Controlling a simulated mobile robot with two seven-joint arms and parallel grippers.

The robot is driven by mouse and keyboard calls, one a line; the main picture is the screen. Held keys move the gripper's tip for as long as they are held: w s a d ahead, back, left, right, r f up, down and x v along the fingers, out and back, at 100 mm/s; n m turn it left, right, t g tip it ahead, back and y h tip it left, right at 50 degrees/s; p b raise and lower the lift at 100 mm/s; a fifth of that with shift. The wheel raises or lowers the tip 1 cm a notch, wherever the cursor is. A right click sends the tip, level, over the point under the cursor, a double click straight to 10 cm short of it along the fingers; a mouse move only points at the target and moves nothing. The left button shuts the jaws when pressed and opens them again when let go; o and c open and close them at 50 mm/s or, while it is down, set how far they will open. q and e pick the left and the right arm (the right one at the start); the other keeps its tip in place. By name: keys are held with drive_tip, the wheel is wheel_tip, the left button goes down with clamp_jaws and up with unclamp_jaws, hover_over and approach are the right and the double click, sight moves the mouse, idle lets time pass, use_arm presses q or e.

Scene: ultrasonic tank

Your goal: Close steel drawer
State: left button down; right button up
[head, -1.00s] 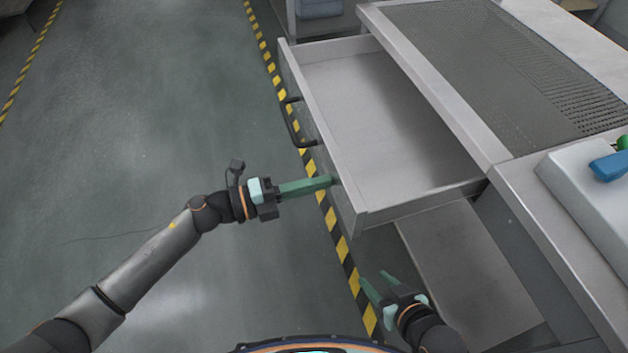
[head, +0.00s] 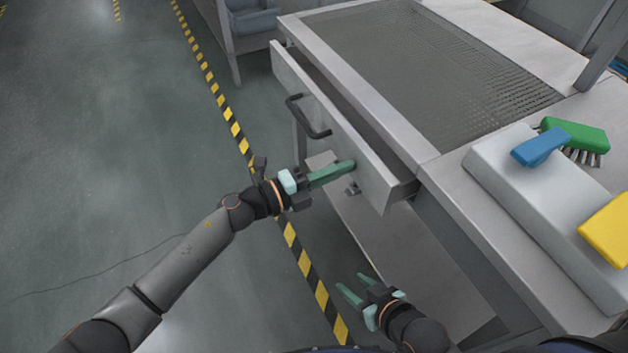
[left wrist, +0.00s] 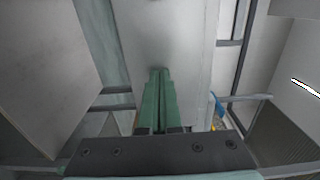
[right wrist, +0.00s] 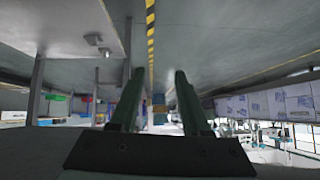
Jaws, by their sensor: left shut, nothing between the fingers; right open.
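The steel drawer (head: 335,115) is under the steel bench, mostly pushed in, with a narrow gap still showing behind its front panel. Its black bar handle (head: 308,118) is on the front. My left gripper (head: 350,165) is shut and empty, its fingertips at the drawer front, below and right of the handle. In the left wrist view the shut fingers (left wrist: 158,75) point at a pale panel and appear to touch it. My right gripper (head: 355,283) is open and empty, low in front of the bench; its spread fingers (right wrist: 158,85) show in the right wrist view.
The bench has a perforated top (head: 430,75). A lower shelf (head: 400,240) lies beneath. The floor at left is clear beyond the striped tape (head: 235,130).

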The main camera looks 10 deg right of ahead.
sight(363, 159)
use_arm(q)
drive_tip(key=b+x, duration=0.1)
drive_tip(key=x, duration=0.4)
drive_tip(key=shift+d+r, duration=0.15)
drive_tip(key=shift+r, duration=0.05)
use_arm(e)
drive_tip(key=w+r+n+t, duration=0.1)
drive_tip(key=w+r+t, duration=0.3)
drive_tip(key=r, duration=0.4)
drive_tip(key=shift+w+r+y, duration=0.3)
drive_tip(key=shift+w, duration=0.5)
drive_tip(key=shift+d, duration=0.1)
